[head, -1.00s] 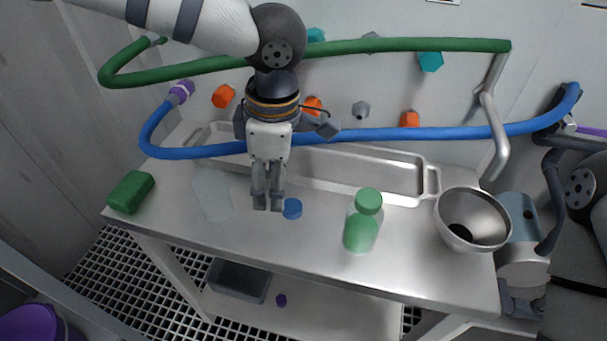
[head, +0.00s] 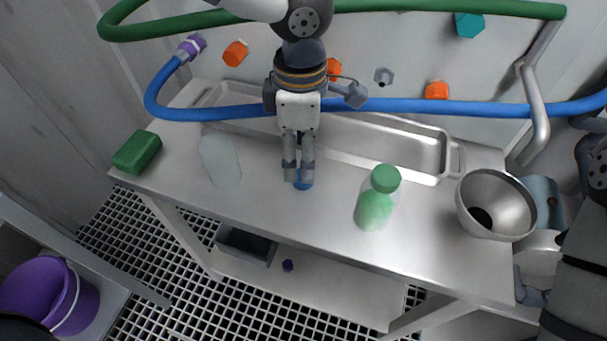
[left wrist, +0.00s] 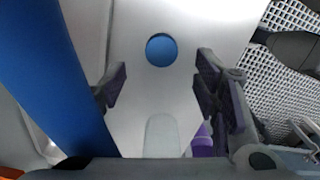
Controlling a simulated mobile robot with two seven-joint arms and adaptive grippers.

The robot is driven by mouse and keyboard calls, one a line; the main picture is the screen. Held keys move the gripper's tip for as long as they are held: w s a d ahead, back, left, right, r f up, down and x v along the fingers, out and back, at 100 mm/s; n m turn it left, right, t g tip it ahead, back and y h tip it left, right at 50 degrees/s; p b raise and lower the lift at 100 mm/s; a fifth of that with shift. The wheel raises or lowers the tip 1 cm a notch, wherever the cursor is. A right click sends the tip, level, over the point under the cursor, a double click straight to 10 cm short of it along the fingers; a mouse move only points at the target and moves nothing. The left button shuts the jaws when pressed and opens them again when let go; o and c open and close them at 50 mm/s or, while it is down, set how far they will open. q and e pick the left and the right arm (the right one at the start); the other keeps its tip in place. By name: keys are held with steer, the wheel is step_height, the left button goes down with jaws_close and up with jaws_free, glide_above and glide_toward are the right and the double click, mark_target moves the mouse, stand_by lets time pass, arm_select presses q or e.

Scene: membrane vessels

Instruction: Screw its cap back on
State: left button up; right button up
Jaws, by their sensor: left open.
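A blue cap (head: 303,182) lies on the steel table. It also shows as a blue disc in the left wrist view (left wrist: 161,49). My left gripper (head: 298,177) points down at the cap and partly covers it in the head view. Its fingers (left wrist: 158,82) are apart with nothing between them; the gap above the cap is hard to judge. A clear, capless bottle (head: 220,160) is left of the gripper, and its pale shape shows in the left wrist view (left wrist: 161,136). A green bottle (head: 374,207) with a green cap stands to the right. My right gripper (head: 532,285) is partly seen at the right.
A steel funnel-like bowl (head: 492,200) stands at the table's right end. A green block (head: 137,151) lies at the left corner. A long metal tray (head: 400,145) runs along the back. A blue hose (head: 430,107) crosses behind my left gripper. The front table strip is clear.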

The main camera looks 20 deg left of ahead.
arm_select(q)
step_height(320, 180, down, 5)
steer(key=shift+s+d+f, duration=0.1)
stand_by(0.5)
steer(key=c, duration=0.8)
